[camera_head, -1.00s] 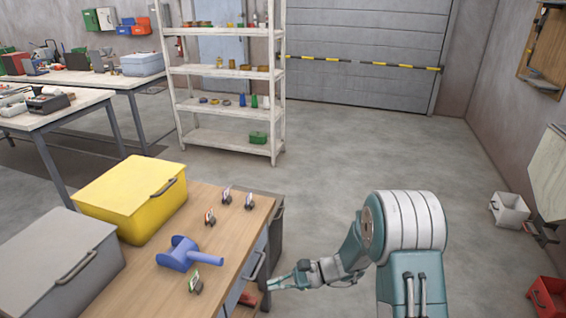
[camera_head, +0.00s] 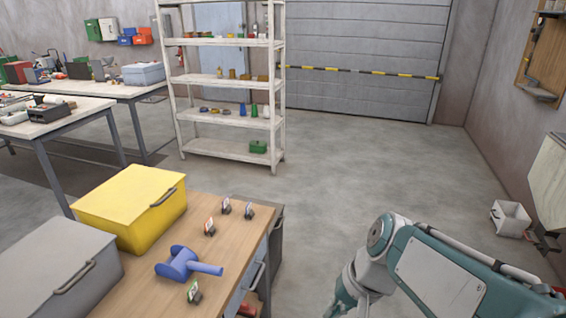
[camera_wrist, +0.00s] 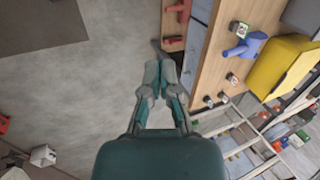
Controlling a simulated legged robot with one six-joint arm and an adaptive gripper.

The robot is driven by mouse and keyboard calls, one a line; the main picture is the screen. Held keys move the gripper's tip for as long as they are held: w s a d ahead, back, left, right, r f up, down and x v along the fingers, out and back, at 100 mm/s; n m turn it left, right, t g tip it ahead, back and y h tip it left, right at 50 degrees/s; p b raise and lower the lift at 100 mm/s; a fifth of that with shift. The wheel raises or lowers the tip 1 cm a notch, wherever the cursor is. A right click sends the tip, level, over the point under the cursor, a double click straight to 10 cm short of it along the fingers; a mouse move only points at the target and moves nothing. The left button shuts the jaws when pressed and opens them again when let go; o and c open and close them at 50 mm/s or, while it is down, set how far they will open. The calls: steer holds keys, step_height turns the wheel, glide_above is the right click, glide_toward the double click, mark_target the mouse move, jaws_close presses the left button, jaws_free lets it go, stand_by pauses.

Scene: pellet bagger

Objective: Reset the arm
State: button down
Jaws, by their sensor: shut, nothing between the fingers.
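My gripper (camera_wrist: 161,75) shows in the wrist view with its fingertips together and nothing between them. It is over bare floor, beside the workbench. In the head view my gripper is at the bottom edge, right of the wooden workbench (camera_head: 232,242), mostly cut off by the frame and my arm. My arm is folded at the lower right of the head view, apart from the bench.
The bench holds a yellow box (camera_head: 128,205), a grey box (camera_head: 50,268), a blue scoop-like tool (camera_head: 182,264) and several small card holders. White shelves (camera_head: 228,150) stand behind.

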steer(key=s+d+r+n+t+h, duration=0.2)
steer(key=s+d+r+t+h, duration=0.2)
steer(key=s+d, duration=0.2)
steer(key=shift+d+r+n+t, duration=0.3)
steer(key=shift+d+r+t, duration=0.05)
steer(key=shift+r+t, duration=0.05)
stand_by(0.6)
